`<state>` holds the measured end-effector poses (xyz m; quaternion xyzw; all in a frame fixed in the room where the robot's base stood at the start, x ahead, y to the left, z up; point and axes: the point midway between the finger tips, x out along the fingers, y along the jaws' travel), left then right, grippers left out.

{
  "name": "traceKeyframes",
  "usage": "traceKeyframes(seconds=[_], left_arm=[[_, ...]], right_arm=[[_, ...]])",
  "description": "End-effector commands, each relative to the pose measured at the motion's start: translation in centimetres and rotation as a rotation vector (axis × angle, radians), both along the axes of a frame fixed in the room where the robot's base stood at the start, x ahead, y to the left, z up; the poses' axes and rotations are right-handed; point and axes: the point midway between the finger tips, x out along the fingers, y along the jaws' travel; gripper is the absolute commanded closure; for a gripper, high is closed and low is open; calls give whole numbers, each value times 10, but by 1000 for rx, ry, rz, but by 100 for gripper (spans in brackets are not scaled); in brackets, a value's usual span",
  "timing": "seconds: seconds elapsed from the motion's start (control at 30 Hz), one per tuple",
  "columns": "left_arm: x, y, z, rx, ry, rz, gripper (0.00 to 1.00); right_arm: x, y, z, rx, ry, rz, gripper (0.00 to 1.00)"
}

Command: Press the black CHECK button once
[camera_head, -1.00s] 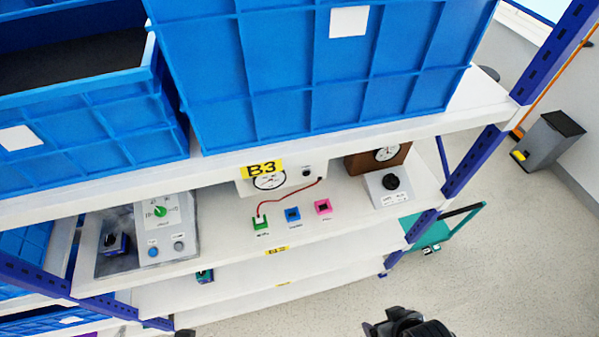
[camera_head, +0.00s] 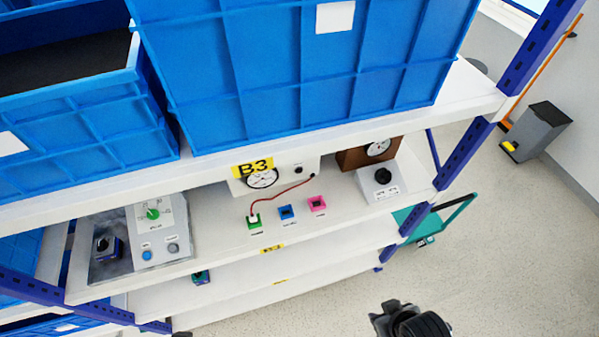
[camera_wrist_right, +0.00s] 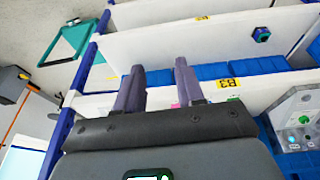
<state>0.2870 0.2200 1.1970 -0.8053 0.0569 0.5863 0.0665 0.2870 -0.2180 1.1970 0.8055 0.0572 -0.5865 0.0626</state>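The grey control panel (camera_head: 160,230) stands at the left of the shelf, with a green rotary knob (camera_head: 153,213), a blue button (camera_head: 147,255) and a dark grey button (camera_head: 173,248). A white box (camera_head: 378,183) with a large black round control (camera_head: 383,176) stands at the right. Their labels are too small to read, so I cannot tell which is CHECK. My right gripper (camera_wrist_right: 160,72) has its two fingers apart and empty in the wrist view, with the panel (camera_wrist_right: 298,112) off to its right. My left gripper is out of view.
Blue bins (camera_head: 300,70) fill the shelf above and overhang the devices. A gauge (camera_head: 262,179) with a red cable leads to a green block (camera_head: 254,221), beside blue (camera_head: 286,212) and pink (camera_head: 317,203) blocks. Blue posts (camera_head: 462,160) flank the shelf.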

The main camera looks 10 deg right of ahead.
Motion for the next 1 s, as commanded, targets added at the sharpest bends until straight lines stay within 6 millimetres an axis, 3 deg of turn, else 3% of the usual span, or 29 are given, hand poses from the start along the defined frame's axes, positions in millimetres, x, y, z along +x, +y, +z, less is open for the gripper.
traceKeyframes(seconds=[0.03,0.23,1.0], left_arm=[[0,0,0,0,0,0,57],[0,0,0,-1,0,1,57],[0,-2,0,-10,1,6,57]], right_arm=[[0,0,0,0,0,0,70],[0,0,0,0,0,0,100],[0,0,0,0,0,0,100]])
